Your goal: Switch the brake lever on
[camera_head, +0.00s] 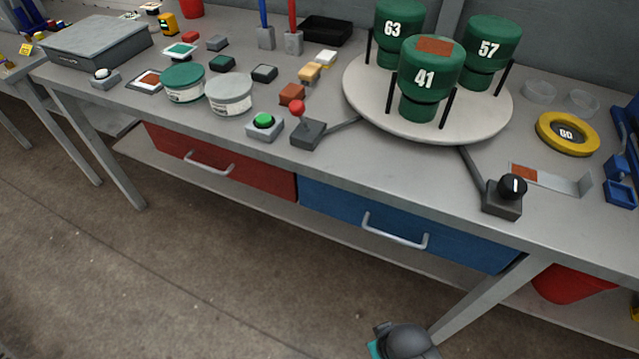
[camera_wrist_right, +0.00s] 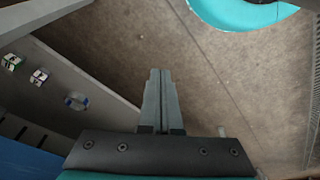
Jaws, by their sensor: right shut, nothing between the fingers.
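A lever with a red ball knob (camera_head: 297,107) stands on a dark base (camera_head: 308,134) near the front edge of the workbench, and I take it as the brake lever. A dark bar runs from its base to the round turntable (camera_head: 480,128). My right gripper (camera_wrist_right: 160,74) is shut and empty in the right wrist view, over bare floor and away from the lever. Part of my right arm shows at the bottom of the head view, below the bench. My left gripper is in neither view.
Green numbered cylinders (camera_head: 432,68) stand on the turntable. A green push button (camera_head: 264,121) sits left of the lever, and a black rotary knob (camera_head: 512,187) sits at the right front. Drawer handles (camera_head: 395,235) stick out below the bench top. The floor in front is clear.

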